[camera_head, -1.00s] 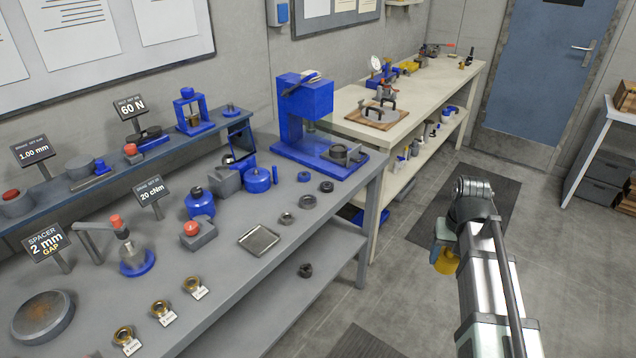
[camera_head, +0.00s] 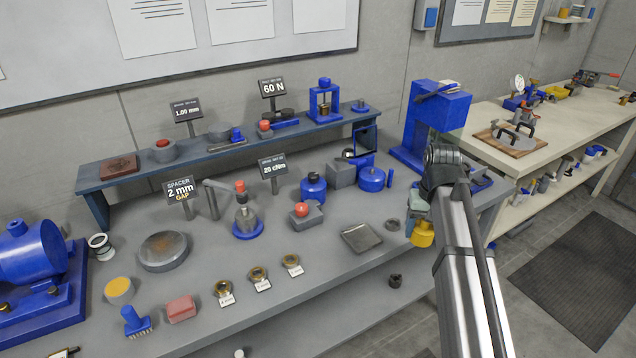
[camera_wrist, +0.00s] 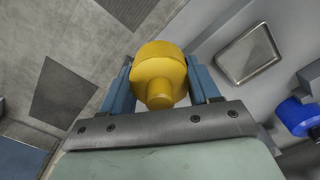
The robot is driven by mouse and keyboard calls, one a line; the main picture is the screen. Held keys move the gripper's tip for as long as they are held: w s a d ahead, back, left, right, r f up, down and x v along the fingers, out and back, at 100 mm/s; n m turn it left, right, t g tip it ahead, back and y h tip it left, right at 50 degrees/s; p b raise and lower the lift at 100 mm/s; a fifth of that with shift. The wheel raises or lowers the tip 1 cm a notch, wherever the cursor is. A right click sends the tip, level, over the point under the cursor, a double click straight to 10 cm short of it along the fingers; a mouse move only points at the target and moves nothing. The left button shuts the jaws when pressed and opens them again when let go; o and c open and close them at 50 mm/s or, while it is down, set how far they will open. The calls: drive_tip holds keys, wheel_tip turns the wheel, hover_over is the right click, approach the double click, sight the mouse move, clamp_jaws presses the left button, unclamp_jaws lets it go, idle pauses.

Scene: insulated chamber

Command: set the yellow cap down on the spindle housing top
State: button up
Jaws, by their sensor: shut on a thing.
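My gripper (camera_head: 418,212) is shut on the yellow cap (camera_head: 422,236) near the right front of the grey bench. In the wrist view the yellow cap (camera_wrist: 160,72) sits between the two blue fingers of my gripper (camera_wrist: 162,85); it has a wide round part and a narrower stub. A blue housing with a horizontal cylinder (camera_head: 30,252) and a small knob on top stands on a blue base at the far left, cut by the picture edge. It may be the spindle housing; no label shows this. The cap is far to its right.
The grey bench holds a round grey disc (camera_head: 163,251), several brass rings on cards, a square metal tray (camera_head: 361,238), a red block (camera_head: 181,308) and a blue brush (camera_head: 135,321). A tall blue press (camera_head: 430,115) stands behind my arm. A raised shelf (camera_head: 225,150) runs along the back.

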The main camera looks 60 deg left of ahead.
drive_tip(key=s+a+r+n, duration=0.25)
drive_tip(key=s+a, duration=0.45)
drive_tip(key=a, duration=0.5)
drive_tip(key=s+a+r+n, duration=0.2)
drive_tip(key=s+a+r, duration=0.35)
drive_tip(key=a, duration=0.75)
drive_tip(key=r+n, duration=0.2)
drive_tip(key=n, duration=0.1)
hover_over(313, 174)
drive_tip(key=shift+f, duration=4.85)
drive_tip(key=o, duration=1)
drive_tip(key=shift+f, duration=0.15)
drive_tip(key=shift+o, duration=0.2)
